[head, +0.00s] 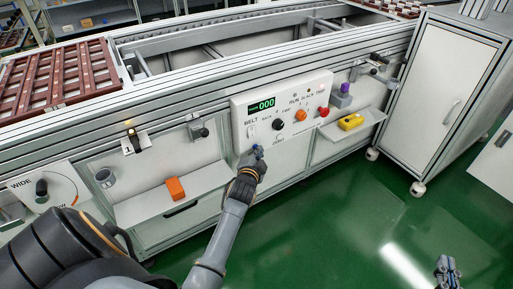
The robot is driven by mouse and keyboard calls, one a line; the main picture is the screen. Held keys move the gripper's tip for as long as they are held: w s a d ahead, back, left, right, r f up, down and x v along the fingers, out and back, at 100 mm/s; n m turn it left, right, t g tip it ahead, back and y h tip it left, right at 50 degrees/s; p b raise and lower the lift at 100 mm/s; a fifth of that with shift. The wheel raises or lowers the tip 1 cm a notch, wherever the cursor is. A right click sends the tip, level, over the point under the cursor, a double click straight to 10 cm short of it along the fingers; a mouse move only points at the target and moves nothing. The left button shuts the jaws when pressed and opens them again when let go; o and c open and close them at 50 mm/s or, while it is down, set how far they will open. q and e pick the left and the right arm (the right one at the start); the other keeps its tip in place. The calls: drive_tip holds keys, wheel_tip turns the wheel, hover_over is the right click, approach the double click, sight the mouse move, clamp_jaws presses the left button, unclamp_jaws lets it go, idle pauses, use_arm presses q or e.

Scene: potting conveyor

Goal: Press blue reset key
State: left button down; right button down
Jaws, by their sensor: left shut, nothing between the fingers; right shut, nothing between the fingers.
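The control panel (241,119) is a white box on the front of the conveyor with a green display (262,106) reading 000. It carries a black knob (278,125), an orange button (301,115) and a red button (323,111). My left gripper (257,151) is shut, its fingertips at the panel's lower left, below the BELT label. A small bluish patch shows at the fingertips; the blue key cannot be told apart from them, and contact cannot be judged. My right gripper (448,268) is shut and empty, low at the right over the green floor.
A yellow object (351,122) lies on the right shelf. A white cabinet (446,95) on casters stands at right. The green floor in front is clear.

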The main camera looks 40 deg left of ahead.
drive_tip(key=shift+a+r, duration=0.1)
use_arm(q)
drive_tip(key=shift+s+d+p, duration=0.2)
drive_tip(key=shift+d+p, duration=0.1)
drive_tip(key=shift+d, duration=0.1)
use_arm(e)
drive_tip(key=shift+s+d+f+g, duration=0.15)
drive_tip(key=shift+f+g, duration=0.25)
drive_tip(key=shift+f, duration=0.25)
drive_tip(key=shift+s+d+f+g, duration=0.15)
drive_tip(key=shift+f+g, duration=0.25)
drive_tip(key=shift+f, duration=0.2)
use_arm(q)
drive_tip(key=shift+d, duration=0.1)
